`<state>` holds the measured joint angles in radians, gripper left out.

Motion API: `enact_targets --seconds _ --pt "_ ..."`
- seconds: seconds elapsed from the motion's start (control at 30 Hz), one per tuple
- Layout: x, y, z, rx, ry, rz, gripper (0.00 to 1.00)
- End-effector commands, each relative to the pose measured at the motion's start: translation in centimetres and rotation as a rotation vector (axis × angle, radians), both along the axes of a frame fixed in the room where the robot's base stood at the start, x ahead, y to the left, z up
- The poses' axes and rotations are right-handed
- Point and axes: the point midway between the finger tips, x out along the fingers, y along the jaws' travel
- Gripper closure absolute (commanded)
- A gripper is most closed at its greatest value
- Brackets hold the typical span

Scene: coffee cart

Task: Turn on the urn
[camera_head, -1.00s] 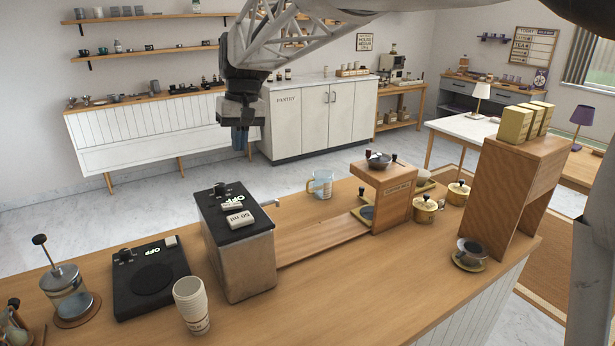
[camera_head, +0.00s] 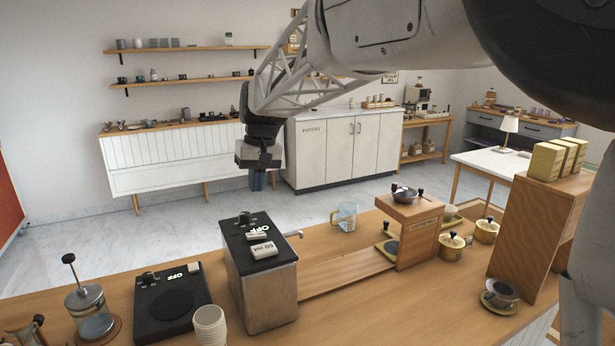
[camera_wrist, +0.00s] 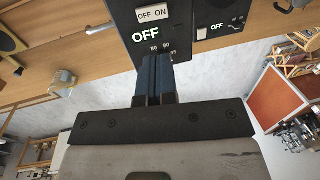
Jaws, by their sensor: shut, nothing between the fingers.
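The urn (camera_head: 268,290) is a metal box with a black top on the wooden counter, with a small spout on its right side. My gripper (camera_head: 257,184) is shut and empty, pointing down above and behind the urn in the head view. In the wrist view, the shut blue fingers (camera_wrist: 155,64) overlap the near edge of a black panel with a white OFF ON switch (camera_wrist: 153,13), OFF text and temperature numbers. The fingers hide part of this panel.
A black hot plate (camera_head: 172,303) reading OFF, a French press (camera_head: 90,310) and stacked paper cups (camera_head: 209,326) stand left of the urn. A glass jug (camera_head: 345,217) and a wooden stand (camera_head: 412,235) are to its right. Open floor lies behind the counter.

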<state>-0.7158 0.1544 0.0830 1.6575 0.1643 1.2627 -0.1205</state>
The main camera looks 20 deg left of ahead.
Motion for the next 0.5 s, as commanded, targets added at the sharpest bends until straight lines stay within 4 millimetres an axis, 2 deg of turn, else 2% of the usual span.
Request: enact_targets --seconds 0.5 --pt "-0.9 0.9 -7.6 -0.001 0.001 0.001 1.0"
